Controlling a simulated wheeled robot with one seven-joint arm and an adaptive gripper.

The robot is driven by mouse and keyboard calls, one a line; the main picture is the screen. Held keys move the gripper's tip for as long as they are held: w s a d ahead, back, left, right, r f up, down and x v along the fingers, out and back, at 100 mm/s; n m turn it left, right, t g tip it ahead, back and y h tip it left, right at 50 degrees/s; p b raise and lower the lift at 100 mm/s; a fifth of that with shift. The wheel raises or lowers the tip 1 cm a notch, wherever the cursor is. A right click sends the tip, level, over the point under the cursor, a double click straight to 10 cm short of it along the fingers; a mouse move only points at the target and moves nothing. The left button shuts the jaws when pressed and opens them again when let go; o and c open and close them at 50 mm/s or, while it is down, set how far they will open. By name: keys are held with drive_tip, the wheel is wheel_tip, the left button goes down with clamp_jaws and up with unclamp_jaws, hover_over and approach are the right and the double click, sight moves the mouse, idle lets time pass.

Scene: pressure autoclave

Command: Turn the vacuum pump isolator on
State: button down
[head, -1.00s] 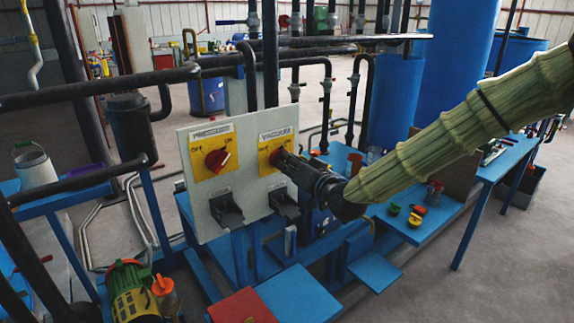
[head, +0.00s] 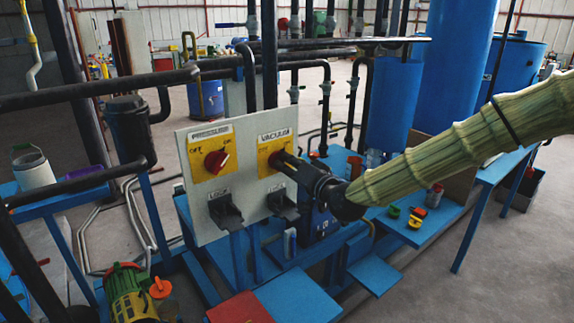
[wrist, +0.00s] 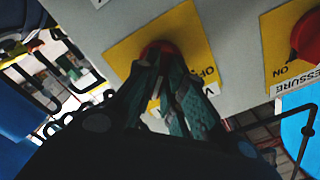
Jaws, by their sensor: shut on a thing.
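The grey panel (head: 243,200) carries two yellow plates, labelled pressure and vacuum. The vacuum isolator has a red knob (wrist: 157,49) on its yellow plate (head: 264,163). My gripper (head: 281,158) reaches in from the right and covers that knob in the head view. In the wrist view my gripper (wrist: 166,62) is shut on the red knob, its fingers on either side of it. The fingers hide much of the knob, so its exact angle cannot be told.
The pressure isolator's red knob (head: 216,161) is to the left on the same panel. Black lock brackets (head: 225,212) stick out below the plates. Black pipes (head: 90,95) run at the left, and a blue bench (head: 410,225) with small items stands at the right.

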drive_tip(key=c, duration=1.5)
unclamp_jaws()
drive_tip(key=shift+d, duration=0.1)
drive_tip(key=v, duration=1.2)
drive_tip(key=shift+f, duration=0.1)
